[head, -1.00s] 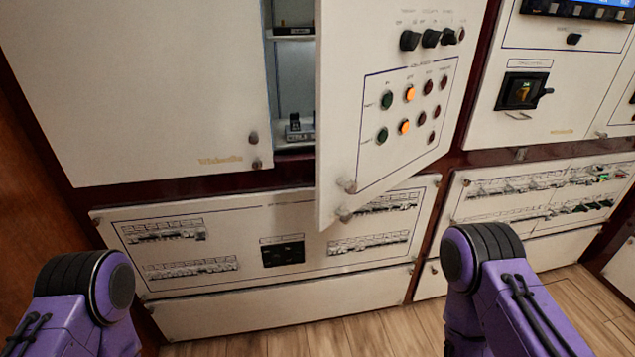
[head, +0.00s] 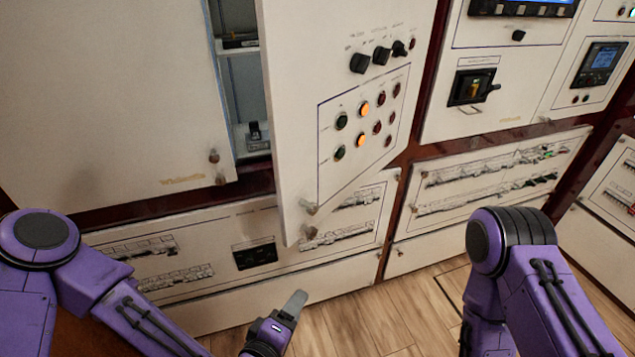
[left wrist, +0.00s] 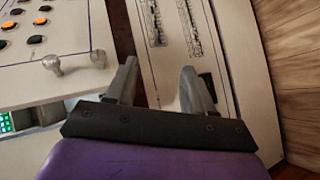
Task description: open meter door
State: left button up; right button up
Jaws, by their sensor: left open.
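A white cabinet door (head: 335,110) with black knobs, two lit orange buttons and several dark ones stands partly open in the head view. No readable label shows whether it is the meter door. It also shows at the upper left of the left wrist view (left wrist: 35,80), where two round metal knobs (left wrist: 98,59) sit near its edge. My left gripper (head: 296,300) is below the door's lower corner in the head view. In the left wrist view its fingers (left wrist: 160,85) are apart and empty, right of the knobs. My right gripper is out of view.
A closed white door (head: 110,100) is at the left, beside the open cabinet's shelves (head: 243,95). A low breaker panel (head: 215,225) runs beneath. A meter with a blue display (head: 600,60) is at the right. The wooden floor (head: 400,310) is clear.

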aim_at(310, 213)
pick_arm(q)
jog(key=w+r+n+t+b, duration=0.1)
jog(key=w+r, duration=0.2)
jog(key=r, duration=0.2)
jog(key=w+d+r+n+t+b, duration=0.1)
jog(key=w+r+t+b, duration=0.1)
jog(key=r, duration=0.3)
jog(key=w+d+r+n+t+b, duration=0.1)
jog(key=w+r+b, duration=0.1)
jog(key=w+r, duration=0.2)
jog(key=shift+w+r, duration=0.15)
jog(key=shift+r, duration=0.25)
jog(key=p+x, duration=0.1)
jog(key=x, duration=0.3)
jog(key=shift+w+d, duration=0.2)
jog(key=shift+w, duration=0.15)
jog(key=shift+w+d+f, duration=0.1)
jog(key=shift+w+d, duration=0.05)
jog(key=shift+w, duration=0.35)
grip_shut()
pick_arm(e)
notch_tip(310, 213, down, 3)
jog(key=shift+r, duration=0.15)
